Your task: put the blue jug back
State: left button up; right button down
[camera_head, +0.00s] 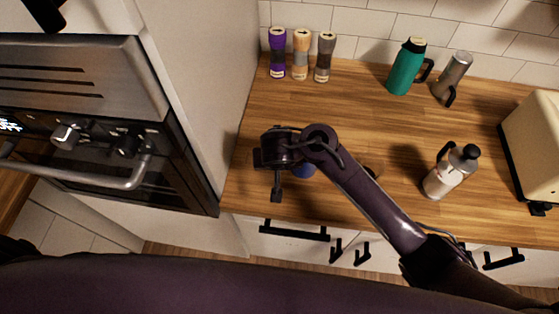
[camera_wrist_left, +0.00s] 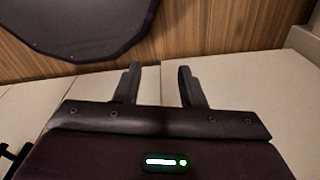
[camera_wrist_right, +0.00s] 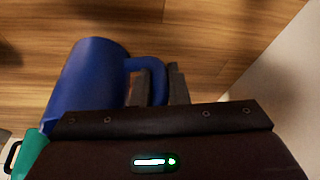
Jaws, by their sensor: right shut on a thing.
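The blue jug (camera_wrist_right: 88,85) shows in the right wrist view, its handle between the fingers of my right gripper (camera_wrist_right: 161,78). The gripper is shut on that handle. In the head view only a small part of the blue jug (camera_head: 304,169) shows beneath my right arm, over the front left part of the wooden counter (camera_head: 345,115). I cannot tell whether its base touches the counter. My left gripper (camera_wrist_left: 159,82) is open and empty in the left wrist view, with floor tiles and wood beyond it. It does not show clearly in the head view.
Purple (camera_head: 278,55), orange (camera_head: 301,55) and grey (camera_head: 325,57) grinders stand at the back left. A teal jug (camera_head: 405,68), grey jug (camera_head: 453,75) and white jug (camera_head: 447,175) stand to the right. A cream appliance (camera_head: 535,140) is at far right, an oven (camera_head: 90,120) at left. The middle back counter is clear.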

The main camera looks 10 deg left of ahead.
jog(key=shift+s+a+r, duration=0.1)
jog(key=shift+s, duration=0.15)
jog(key=shift+s+a, duration=0.15)
jog(key=c, duration=1.6)
grip_release()
jog(key=shift+f, duration=0.2)
jog(key=shift+o, duration=1)
pick_arm(q)
jog(key=shift+s+a+f, duration=0.1)
jog(key=shift+s+a, duration=0.1)
jog(key=shift+s, duration=0.3)
jog(key=shift+s+a+f, duration=0.1)
jog(key=shift+s+a, duration=0.05)
jog(key=shift+s, duration=0.35)
jog(key=shift+w, duration=0.2)
